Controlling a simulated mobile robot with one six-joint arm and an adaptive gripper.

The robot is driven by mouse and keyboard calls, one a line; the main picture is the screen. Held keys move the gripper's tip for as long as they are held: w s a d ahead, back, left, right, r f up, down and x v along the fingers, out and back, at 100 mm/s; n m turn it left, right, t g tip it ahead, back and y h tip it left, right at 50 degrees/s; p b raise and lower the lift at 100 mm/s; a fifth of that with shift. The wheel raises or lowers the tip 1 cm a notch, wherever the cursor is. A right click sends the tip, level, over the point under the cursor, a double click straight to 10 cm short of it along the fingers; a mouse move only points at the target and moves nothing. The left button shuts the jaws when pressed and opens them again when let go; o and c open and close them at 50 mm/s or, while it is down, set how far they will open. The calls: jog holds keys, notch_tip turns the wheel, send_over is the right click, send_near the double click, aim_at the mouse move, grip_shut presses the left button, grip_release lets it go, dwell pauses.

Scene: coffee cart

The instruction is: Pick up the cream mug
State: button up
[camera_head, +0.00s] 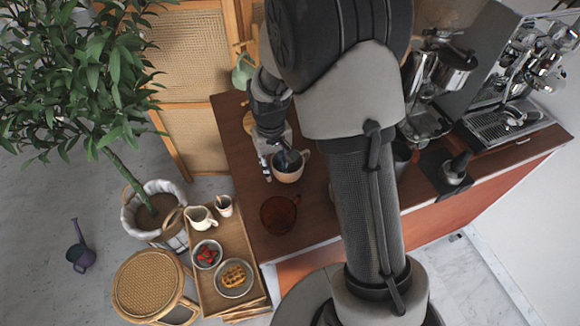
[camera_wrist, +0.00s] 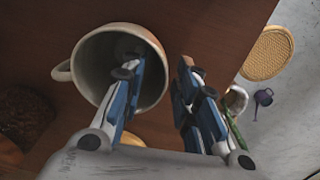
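The cream mug (camera_head: 288,174) stands on the brown counter top in the head view, near its left side. My gripper (camera_head: 279,161) is at the mug's rim. In the wrist view my gripper (camera_wrist: 160,75) is open, with a clear gap between its fingers. The left finger reaches into the mug's mouth and the right finger is outside, so the mug's wall lies between them. I cannot tell whether either finger touches the wall.
A brown glass cup (camera_head: 279,214) stands close by on the counter (camera_head: 250,178). The coffee machine (camera_head: 500,112) is at the right. A wooden tray (camera_head: 234,234) with a pitcher (camera_head: 201,218) and dishes stands lower left, beside a wicker stool (camera_head: 147,283) and a potted plant (camera_head: 85,75).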

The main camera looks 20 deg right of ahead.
grip_shut()
jog(key=shift+r, duration=0.1)
dwell(0.5)
notch_tip(320, 180, up, 20)
jog(key=p, duration=0.5)
